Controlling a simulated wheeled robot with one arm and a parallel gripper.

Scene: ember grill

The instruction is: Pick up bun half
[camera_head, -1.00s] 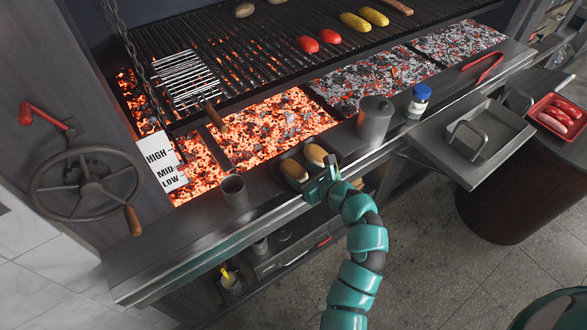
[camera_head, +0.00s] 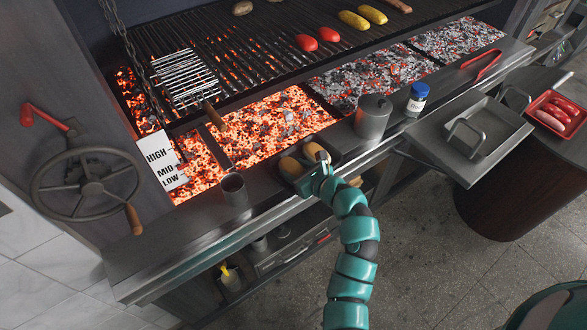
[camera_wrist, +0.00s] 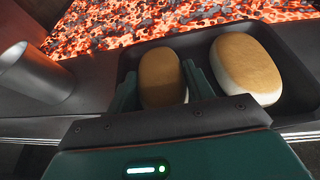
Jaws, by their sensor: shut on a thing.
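Two tan-topped bun halves lie side by side in a dark tray (camera_wrist: 276,32) on the grill's front ledge. In the wrist view, the fingers of my gripper (camera_wrist: 160,74) stand either side of the left bun half (camera_wrist: 162,84) and are shut on it. It sits low in the tray; any gap beneath it is hidden. The other bun half (camera_wrist: 246,68) is outside the fingers, to the right. In the head view, my gripper (camera_head: 322,172) is at the front right of the tray and partly covers it.
Glowing coals (camera_head: 270,125) lie just behind the tray. A metal cup (camera_head: 234,190) stands left of it; a lidded metal canister (camera_head: 373,117) and a blue-capped jar (camera_head: 417,99) stand right.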

